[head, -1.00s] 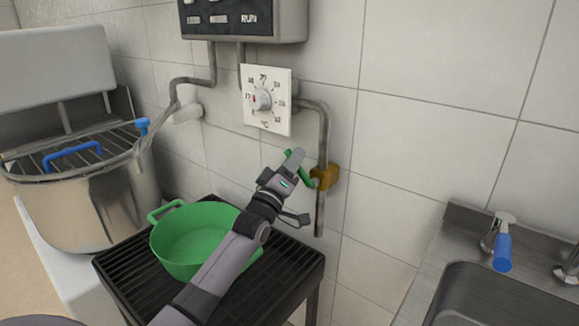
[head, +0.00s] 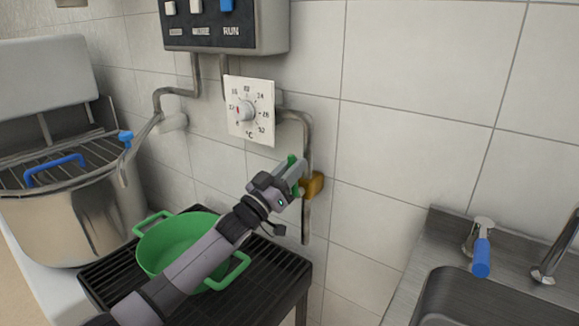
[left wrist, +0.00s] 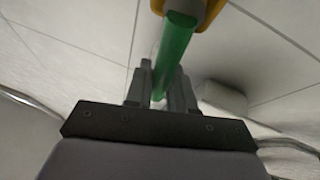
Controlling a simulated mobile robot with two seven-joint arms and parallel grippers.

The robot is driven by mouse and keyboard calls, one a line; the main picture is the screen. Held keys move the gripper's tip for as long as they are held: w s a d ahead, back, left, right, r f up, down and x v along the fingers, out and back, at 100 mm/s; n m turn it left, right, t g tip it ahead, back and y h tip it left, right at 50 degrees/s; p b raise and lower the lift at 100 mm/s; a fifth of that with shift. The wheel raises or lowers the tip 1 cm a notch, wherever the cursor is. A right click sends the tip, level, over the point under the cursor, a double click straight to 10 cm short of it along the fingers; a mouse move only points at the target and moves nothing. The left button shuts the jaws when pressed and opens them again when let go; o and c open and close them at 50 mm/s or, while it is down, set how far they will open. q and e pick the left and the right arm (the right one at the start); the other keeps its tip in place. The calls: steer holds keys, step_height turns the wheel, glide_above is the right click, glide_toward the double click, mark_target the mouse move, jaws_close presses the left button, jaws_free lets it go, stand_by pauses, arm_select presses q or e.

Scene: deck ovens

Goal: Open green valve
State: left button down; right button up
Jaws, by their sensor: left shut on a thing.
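The green valve handle (head: 292,160) is on a brass-coloured valve body (head: 315,185) on the vertical grey pipe by the wall. My left gripper (head: 297,177) is at the handle, shut on it, and hides part of it in the head view. In the left wrist view the green handle (left wrist: 176,45) runs down between the two fingers (left wrist: 160,90), with the yellow valve body (left wrist: 212,10) at the top edge. My right gripper is not in view.
A green pot (head: 178,243) stands on a black slatted stand (head: 262,292) below my left arm. A dial plate (head: 249,110) and control box (head: 222,25) are above the valve. A metal sink (head: 490,300) is at right, a large steel kettle (head: 70,220) at left.

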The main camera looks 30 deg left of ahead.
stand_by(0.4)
arm_select(q)
steer(key=c, duration=1.1)
jaws_free()
steer(key=shift+o, duration=0.2)
steer(key=shift+f, duration=0.1)
steer(key=v, duration=0.7)
